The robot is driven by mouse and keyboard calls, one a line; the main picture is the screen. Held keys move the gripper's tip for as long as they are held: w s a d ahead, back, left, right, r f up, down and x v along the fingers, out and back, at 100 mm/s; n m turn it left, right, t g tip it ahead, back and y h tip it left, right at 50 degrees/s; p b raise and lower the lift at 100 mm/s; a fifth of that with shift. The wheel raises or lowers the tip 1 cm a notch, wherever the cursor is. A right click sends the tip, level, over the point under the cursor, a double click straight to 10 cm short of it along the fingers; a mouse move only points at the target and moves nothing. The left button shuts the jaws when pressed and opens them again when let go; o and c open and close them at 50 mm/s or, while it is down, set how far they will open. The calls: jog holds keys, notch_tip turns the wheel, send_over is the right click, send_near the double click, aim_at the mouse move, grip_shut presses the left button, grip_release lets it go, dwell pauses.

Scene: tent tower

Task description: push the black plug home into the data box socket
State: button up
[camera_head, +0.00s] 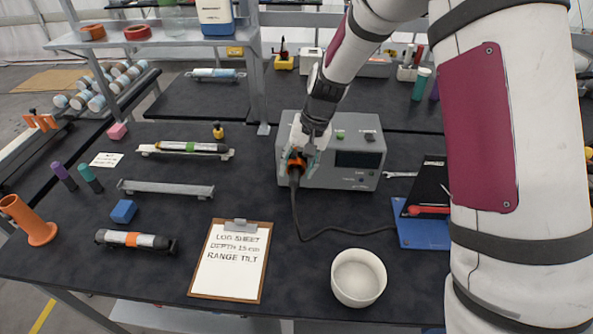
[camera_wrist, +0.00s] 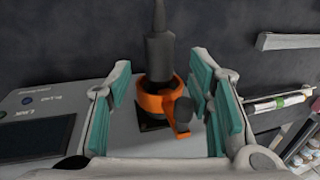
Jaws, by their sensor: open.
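The grey data box (camera_head: 345,172) stands at the middle of the bench and shows at lower left in the wrist view (camera_wrist: 75,110). The black plug (camera_wrist: 160,55) stands at the dark square socket (camera_wrist: 152,124) on the box face, with its cable end away from the box. An orange collar (camera_wrist: 155,103) with a black-knobbed lever surrounds its lower part; how deep the plug sits is hidden. My gripper (camera_wrist: 165,108) is open, its teal pads either side of the plug and collar with gaps visible. In the head view, my gripper (camera_head: 299,160) is at the box's left front.
The black cable (camera_head: 310,236) runs from the plug across the bench to the right. A white bowl (camera_head: 358,278), a clipboard (camera_head: 231,262) and a blue stand (camera_head: 420,232) lie in front. A metal rail (camera_head: 165,189) and a blue block (camera_head: 123,211) lie left.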

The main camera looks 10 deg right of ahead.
jog(key=v, duration=1)
jog(key=shift+r, duration=0.1)
jog(key=s+d+r+n+t+h, duration=0.15)
jog(key=s+d+r, duration=0.35)
jog(key=s+r, duration=0.7)
jog(key=s+d+r+t, duration=0.1)
jog(key=s+d, duration=0.1)
jog(key=s, duration=0.6)
jog(key=s+d+r+t+h, duration=0.1)
jog(key=s+d+r+t, duration=0.1)
jog(key=s, duration=0.6)
jog(key=shift+d+r+n, duration=0.15)
jog(key=shift+d+n, duration=0.2)
